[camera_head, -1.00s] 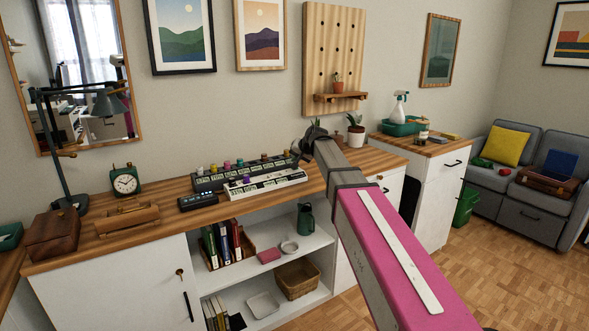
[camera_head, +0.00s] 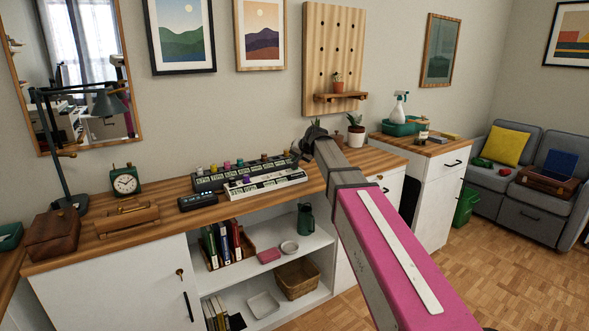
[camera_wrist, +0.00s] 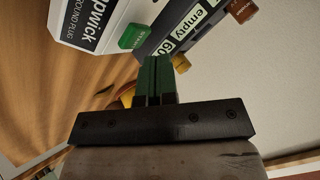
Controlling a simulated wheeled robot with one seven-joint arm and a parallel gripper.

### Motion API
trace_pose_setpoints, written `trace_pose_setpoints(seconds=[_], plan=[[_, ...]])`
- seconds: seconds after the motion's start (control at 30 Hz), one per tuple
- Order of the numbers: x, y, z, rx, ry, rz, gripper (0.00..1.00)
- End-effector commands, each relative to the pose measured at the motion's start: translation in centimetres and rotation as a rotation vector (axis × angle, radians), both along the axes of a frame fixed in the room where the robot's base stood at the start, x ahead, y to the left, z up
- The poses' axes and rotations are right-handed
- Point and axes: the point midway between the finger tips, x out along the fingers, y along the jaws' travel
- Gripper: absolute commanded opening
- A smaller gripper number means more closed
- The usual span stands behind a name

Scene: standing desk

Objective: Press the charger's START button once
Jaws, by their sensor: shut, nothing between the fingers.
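The green START button (camera_wrist: 130,38) shows in the wrist view, just left of and beyond my fingertips, with a visible gap in the picture. It sits at the end of a white labelled unit (camera_wrist: 88,22), beside a dark unit (camera_wrist: 190,30) with "empty" and "60" labels. In the head view, the long white charger (camera_head: 265,184) and the dark one (camera_head: 215,180) lie on the desk. My gripper (camera_wrist: 158,62) is shut and empty, with green fingers together. In the head view its fingertips are hidden behind my wrist.
A small black clock device (camera_head: 198,201) lies left of the chargers on the wooden desk (camera_head: 160,228). A potted plant (camera_head: 356,132) stands behind my arm.

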Motion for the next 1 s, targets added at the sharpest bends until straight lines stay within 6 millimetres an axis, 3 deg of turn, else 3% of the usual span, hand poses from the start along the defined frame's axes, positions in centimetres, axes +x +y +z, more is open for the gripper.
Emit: trace_pose_setpoints(seconds=[1.0], plan=[[-0.01,-0.01,-0.74,0.000,0.000,0.000,0.00]])
